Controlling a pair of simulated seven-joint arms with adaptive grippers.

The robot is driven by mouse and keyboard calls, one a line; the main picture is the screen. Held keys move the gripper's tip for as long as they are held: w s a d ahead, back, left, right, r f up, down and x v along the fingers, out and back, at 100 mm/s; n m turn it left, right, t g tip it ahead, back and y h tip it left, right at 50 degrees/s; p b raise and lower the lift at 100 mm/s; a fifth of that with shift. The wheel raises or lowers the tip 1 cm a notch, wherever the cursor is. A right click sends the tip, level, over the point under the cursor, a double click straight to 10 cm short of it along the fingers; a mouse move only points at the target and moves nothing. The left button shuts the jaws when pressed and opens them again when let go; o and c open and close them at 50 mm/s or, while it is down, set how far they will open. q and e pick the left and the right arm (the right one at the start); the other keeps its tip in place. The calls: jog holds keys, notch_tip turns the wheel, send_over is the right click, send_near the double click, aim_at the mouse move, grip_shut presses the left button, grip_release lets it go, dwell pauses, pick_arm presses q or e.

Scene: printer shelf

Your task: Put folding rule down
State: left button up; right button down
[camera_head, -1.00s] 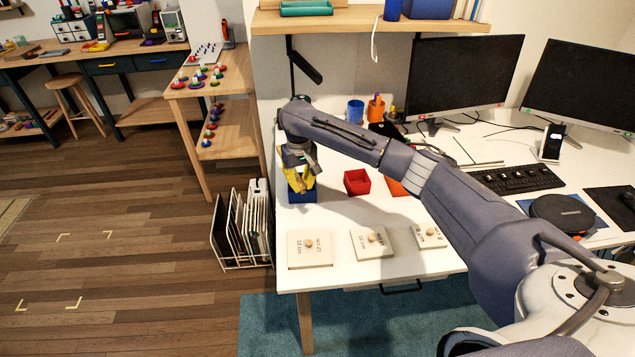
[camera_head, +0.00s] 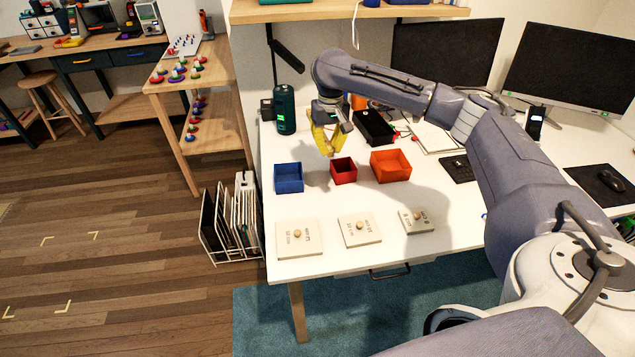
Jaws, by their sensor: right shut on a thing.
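My right gripper (camera_head: 331,122) points down over the white desk, behind the red box. It is shut on a yellow V-shaped thing, which I take to be the folding rule (camera_head: 324,143). The rule appears held above the desk, in front of a black tray; its exact height is hard to tell. The fingertips are small and partly hidden by the rule. My left gripper is not in view.
A blue box (camera_head: 288,177), a red box (camera_head: 343,171) and an orange box (camera_head: 390,166) stand in a row. Knobbed wooden plates (camera_head: 299,240) lie in front. A green bottle (camera_head: 285,108) stands left, a black tray (camera_head: 375,128) right. Bare desk lies between boxes and plates.

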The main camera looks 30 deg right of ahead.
aim_at(325, 201)
jog(key=shift+s+a+f, duration=0.1)
jog(key=shift+s+a, duration=0.2)
jog(key=shift+a, duration=0.15)
notch_tip(325, 201, down, 20)
jog(key=shift+a+r, duration=0.1)
dwell(0.3)
jog(key=shift+f, duration=0.2)
jog(key=c, duration=1.5)
grip_release()
jog(key=shift+r, duration=0.15)
notch_tip(325, 201, up, 12)
jog(key=shift+m, duration=0.3)
